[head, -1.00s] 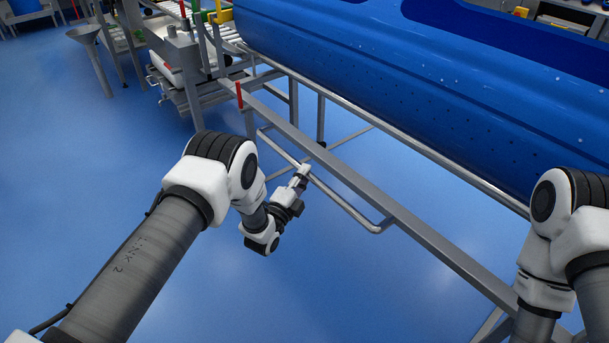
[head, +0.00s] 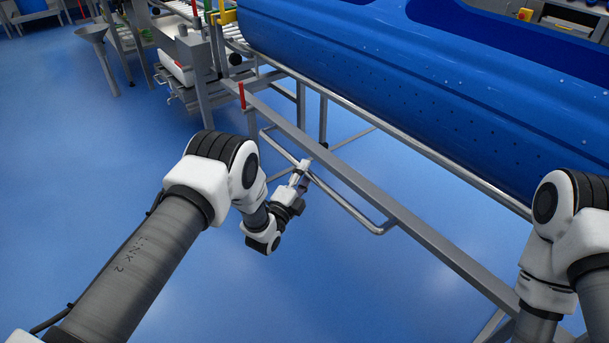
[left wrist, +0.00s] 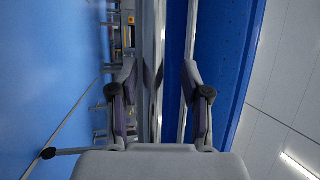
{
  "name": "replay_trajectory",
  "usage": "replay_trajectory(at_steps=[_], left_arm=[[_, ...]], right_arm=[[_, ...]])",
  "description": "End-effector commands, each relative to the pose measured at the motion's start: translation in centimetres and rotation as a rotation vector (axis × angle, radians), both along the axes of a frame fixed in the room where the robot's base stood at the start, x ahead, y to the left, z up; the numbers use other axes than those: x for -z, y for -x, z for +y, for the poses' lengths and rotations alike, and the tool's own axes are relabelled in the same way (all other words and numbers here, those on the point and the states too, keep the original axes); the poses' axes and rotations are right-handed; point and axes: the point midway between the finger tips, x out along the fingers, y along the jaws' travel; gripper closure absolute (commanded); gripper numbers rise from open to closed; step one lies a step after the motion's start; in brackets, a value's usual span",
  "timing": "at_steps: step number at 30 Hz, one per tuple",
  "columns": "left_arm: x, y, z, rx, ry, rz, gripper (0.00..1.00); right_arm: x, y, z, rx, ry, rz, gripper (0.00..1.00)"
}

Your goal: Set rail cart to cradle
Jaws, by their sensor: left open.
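A long blue tub (head: 400,110) lies on a grey metal tube frame, which looks like the rail cart (head: 430,238), running from upper left to lower right in the head view. A U-shaped handle bar (head: 345,205) sticks out on its near side. In the left wrist view the open fingers (left wrist: 160,76) stand either side of metal tubing; contact cannot be told. The blue tub side (left wrist: 222,70) lies right of them. I cannot clearly identify the cradle. My right gripper is out of the picture.
A roller station (head: 190,55) with a red lever (head: 241,95) near it stands beyond the tub's left end. A metal funnel stand (head: 93,40) is at the far left. Blue floor is open at left and front. A workbench (head: 570,22) stands behind the tub.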

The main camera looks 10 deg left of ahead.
Motion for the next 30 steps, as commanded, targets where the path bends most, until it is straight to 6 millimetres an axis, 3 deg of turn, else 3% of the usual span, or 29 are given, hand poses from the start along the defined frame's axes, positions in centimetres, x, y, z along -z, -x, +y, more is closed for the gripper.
replay_trajectory(at_steps=[5, 8, 15, 21, 30], left_arm=[[0.3, 0.4, 0.0, 0.003, -0.001, 0.005, 0.53], [0.7, 1.7, 0.3, 0.003, -0.001, 0.008, 0.53], [1.7, 7.4, 2.0, 0.000, 0.000, 0.008, 0.53], [2.3, 10.9, 3.0, -0.002, 0.000, 0.003, 0.53], [2.3, 11.5, 3.2, -0.002, 0.000, 0.000, 0.53]], right_arm=[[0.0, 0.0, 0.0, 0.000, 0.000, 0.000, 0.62], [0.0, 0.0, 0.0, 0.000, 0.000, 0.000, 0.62], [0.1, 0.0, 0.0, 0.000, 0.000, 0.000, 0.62], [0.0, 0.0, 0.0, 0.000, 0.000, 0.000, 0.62], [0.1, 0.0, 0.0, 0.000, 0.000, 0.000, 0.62]])
